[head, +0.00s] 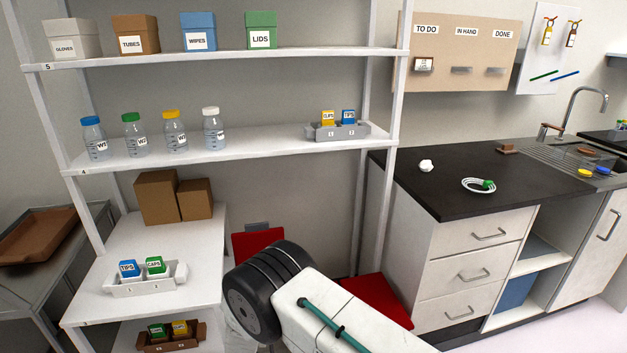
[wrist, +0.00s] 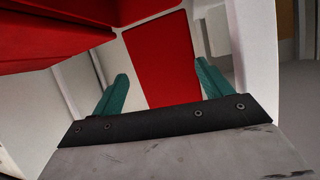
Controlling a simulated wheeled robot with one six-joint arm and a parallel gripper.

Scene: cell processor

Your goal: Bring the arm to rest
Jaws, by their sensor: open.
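My arm shows in the head view as a white link and a black joint low in the middle, in front of the shelf rack (head: 383,205). My gripper is hidden in the head view. In the wrist view my gripper (wrist: 161,85) shows two teal fingers standing well apart with nothing between them. Beyond the fingers is a red panel (wrist: 160,60), and another red surface (wrist: 60,35) is close at the upper left. I cannot tell the exact distance to either.
Red parts of an object, one upright (head: 257,243) and one low (head: 385,303), show beside my arm. A black counter (head: 455,200) with drawers stands at right. A brown tray (head: 42,235) sits at far left. Bottles, boxes and racks fill the shelves.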

